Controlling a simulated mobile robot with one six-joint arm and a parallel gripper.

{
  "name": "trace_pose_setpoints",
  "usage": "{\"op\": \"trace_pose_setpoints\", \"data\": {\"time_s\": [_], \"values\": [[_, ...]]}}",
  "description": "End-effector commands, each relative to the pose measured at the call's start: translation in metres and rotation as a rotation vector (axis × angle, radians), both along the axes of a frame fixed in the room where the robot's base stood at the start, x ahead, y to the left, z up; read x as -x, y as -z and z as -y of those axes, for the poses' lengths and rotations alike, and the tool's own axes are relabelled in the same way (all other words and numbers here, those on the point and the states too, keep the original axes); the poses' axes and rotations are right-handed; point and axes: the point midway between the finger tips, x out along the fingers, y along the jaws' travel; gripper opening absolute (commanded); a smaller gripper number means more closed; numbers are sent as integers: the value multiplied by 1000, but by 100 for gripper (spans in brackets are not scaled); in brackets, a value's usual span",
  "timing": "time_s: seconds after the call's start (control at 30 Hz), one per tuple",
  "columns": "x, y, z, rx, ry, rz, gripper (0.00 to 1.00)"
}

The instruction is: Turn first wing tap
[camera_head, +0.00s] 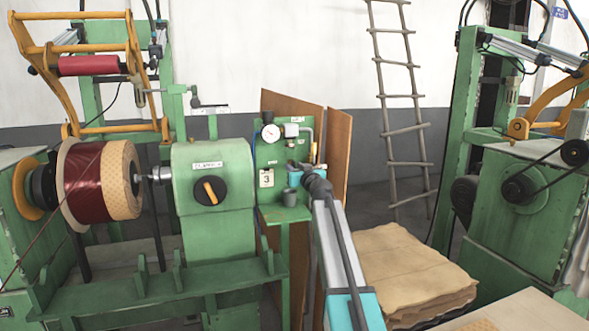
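A green panel (270,150) stands behind the winding machine and carries a round pressure gauge (270,133), a white-topped fitting (291,130), grey pipework and a small plate marked 3 (266,178). My arm reaches up from the bottom centre to this panel. My gripper (294,168) is at the panel's lower right, below the fittings, by a small brass-coloured part (321,167). The fingers are small, dark and partly hidden by my wrist, so I cannot tell whether they are open or touching anything. I cannot make out a wing tap clearly; my gripper may cover it.
Left of the panel is a green headstock (215,215) with a black knob and orange handle, turning a dark red coil (88,183). Brown boards (338,150) lean behind the panel. Stacked brown sheets (410,270) lie right of my arm. A ladder (398,95) leans on the wall.

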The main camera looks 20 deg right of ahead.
Motion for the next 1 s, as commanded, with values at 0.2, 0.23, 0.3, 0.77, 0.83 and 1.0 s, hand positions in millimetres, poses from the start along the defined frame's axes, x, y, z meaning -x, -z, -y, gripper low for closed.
{"op": "trace_pose_setpoints", "data": {"time_s": [0.2,0.23,0.3,0.77,0.83,1.0], "values": [[-1,0,0,0,0,0,29],[-1,0,-1,0,0,0,29],[-1,0,-1,0,-1,0,26],[-1,0,-1,-9,-1,1,0],[-1,0,-1,-20,-1,1,0],[-1,1,-1,-68,-1,4,0]]}}
